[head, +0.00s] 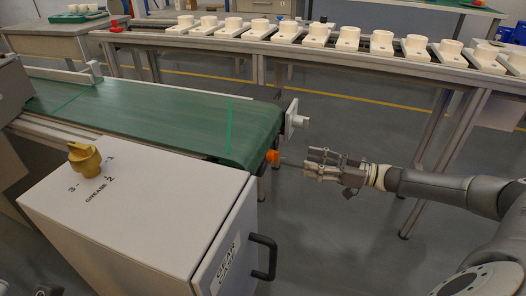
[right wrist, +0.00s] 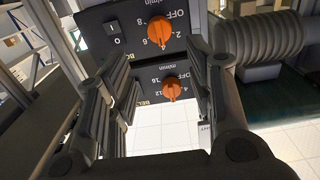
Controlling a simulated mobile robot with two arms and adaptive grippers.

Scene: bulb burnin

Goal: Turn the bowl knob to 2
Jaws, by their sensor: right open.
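My right gripper (head: 308,162) is open and empty at the right of the head view. Its fingers point left toward an orange knob (head: 272,156) beside the end of the green conveyor, with a gap between. The right wrist view shows a dark panel (right wrist: 115,18) with an upper orange knob (right wrist: 159,30) and a lower orange knob (right wrist: 172,91), both with number scales. The lower knob lies between the open fingers in the picture.
A white cabinet (head: 150,215) carries a yellow knob (head: 84,159) marked GREASE and a black handle (head: 263,257). The green conveyor (head: 160,110) runs behind it. A long rack (head: 300,47) of white cups stands at the back. Floor is clear below my right gripper.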

